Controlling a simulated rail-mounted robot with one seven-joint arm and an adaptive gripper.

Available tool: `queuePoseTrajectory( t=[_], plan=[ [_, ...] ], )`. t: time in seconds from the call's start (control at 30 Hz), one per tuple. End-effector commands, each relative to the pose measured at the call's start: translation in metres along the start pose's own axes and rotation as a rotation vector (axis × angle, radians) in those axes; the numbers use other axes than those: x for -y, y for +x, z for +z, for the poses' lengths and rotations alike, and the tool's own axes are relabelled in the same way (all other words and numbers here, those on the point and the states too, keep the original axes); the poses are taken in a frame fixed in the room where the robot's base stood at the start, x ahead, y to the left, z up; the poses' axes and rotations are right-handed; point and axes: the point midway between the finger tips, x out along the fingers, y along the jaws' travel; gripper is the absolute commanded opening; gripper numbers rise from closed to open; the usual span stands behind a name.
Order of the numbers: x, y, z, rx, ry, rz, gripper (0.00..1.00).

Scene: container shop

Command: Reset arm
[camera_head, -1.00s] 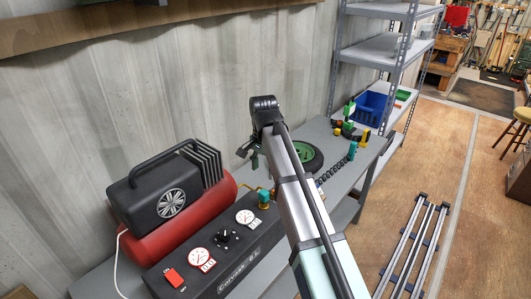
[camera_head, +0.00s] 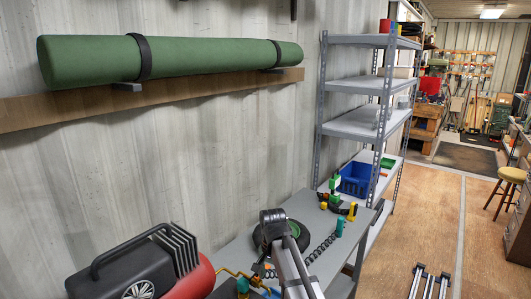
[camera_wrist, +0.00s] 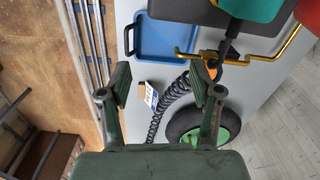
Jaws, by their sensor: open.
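My gripper (camera_wrist: 160,92) is open and empty in the wrist view, its two dark green fingers apart above the grey workbench. Below and between the fingers lie a black coiled hose (camera_wrist: 170,100) and a small white-and-blue label or box (camera_wrist: 151,94). A black wheel with a green rim (camera_wrist: 218,132) lies beside the right finger. In the head view my arm (camera_head: 290,262) rises from the bottom edge in front of the wheel (camera_head: 300,235); the fingers are mostly hidden there.
A red and black compressor (camera_head: 140,270) stands at lower left. A blue tray (camera_wrist: 165,35) lies on the bench. A grey shelf rack (camera_head: 352,125) with a blue bin (camera_head: 355,178) stands behind. A green roll (camera_head: 190,56) rests on the wall ledge. Wooden floor is open at right.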

Motion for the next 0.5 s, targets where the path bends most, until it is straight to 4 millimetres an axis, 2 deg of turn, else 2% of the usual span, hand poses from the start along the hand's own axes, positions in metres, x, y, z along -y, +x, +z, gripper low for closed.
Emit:
queuePoseTrajectory(
  t=[0.03,0.27,0.5],
  plan=[
    [-0.017,0.019,0.005,0.003,-0.020,0.003,0.64],
    [-0.083,0.104,0.020,0.004,-0.168,0.002,0.64],
    [-0.164,0.185,0.057,0.004,-0.345,0.002,0.64]
  ],
)
